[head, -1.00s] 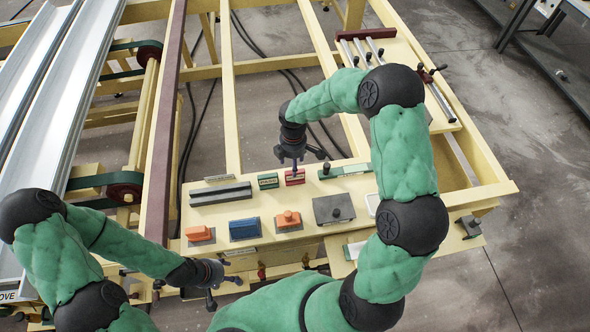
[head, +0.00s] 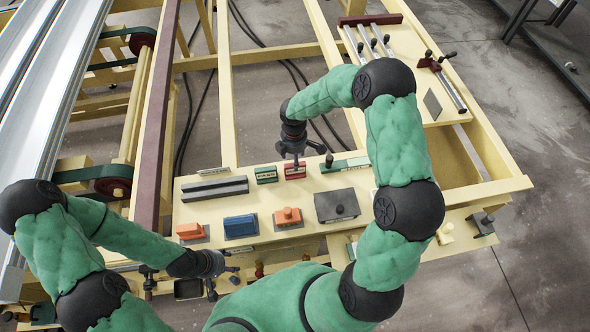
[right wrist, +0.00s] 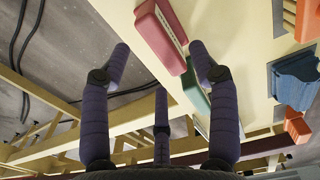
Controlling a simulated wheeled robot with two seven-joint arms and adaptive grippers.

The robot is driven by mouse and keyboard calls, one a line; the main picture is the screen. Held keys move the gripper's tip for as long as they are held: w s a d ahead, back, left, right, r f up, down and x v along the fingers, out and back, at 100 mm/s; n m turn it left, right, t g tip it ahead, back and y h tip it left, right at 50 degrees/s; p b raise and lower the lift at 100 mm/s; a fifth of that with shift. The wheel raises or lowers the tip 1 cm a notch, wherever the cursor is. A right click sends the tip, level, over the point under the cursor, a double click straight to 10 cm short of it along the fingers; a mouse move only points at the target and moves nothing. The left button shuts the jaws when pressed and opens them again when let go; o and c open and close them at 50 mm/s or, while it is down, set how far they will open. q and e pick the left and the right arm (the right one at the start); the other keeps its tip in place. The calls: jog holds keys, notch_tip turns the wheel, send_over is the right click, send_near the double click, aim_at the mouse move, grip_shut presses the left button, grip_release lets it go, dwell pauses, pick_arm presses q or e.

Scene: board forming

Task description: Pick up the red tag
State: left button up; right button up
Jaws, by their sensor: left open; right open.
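The red tag (head: 295,172) lies on the pale yellow bench panel, just right of a green tag (head: 266,175). My right gripper (head: 296,158) is over the red tag, pointing down, open and empty. In the right wrist view the red tag (right wrist: 159,38) shows at top centre, beyond the spread fingers (right wrist: 160,62), and the green tag (right wrist: 194,85) lies partly behind the right finger. I cannot tell the exact gap between the fingertips and the tag. My left gripper (head: 216,276) is open and empty near the panel's front edge.
The panel (head: 330,238) also holds a long grey bar (head: 215,189), an orange block (head: 191,231), a blue block (head: 240,226), an orange knobbed piece (head: 288,216), a grey plate (head: 337,205) and a green strip with a black knob (head: 345,165). A dark red rail (head: 156,120) runs at left.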

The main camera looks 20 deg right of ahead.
aim_at(289, 174)
jog(key=shift+d+f, duration=0.1)
jog(key=shift+f, duration=3.5)
grip_shut()
